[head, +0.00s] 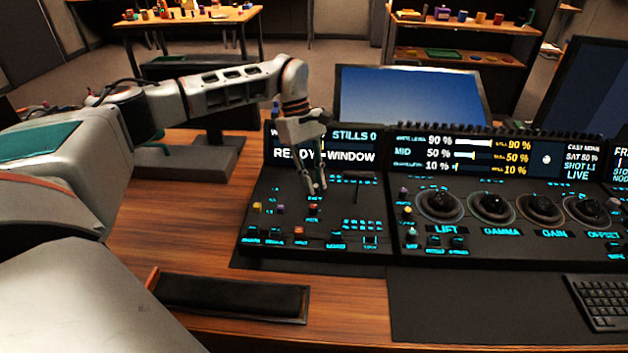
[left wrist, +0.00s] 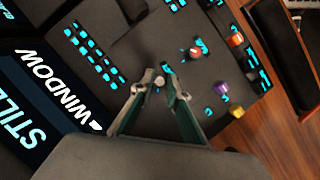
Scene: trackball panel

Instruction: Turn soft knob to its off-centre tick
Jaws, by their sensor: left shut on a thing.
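My left gripper (head: 314,190) reaches down onto the left control panel (head: 275,195), below the screen reading "READY" and "WINDOW". In the left wrist view its two fingertips (left wrist: 157,84) are closed around a small pale grey knob (left wrist: 158,81) standing on the dark panel. The fingers hide most of this knob in the head view. I cannot read its label or see its pointer or ticks. My right gripper is not in view.
Near the held knob are a dark red-topped knob (left wrist: 193,52), a purple knob (left wrist: 220,89), a yellow knob (left wrist: 237,112) and an orange button (left wrist: 235,40). Several trackballs, including one marked LIFT (head: 440,204), are to the right. A black wrist rest (head: 230,297) lies in front.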

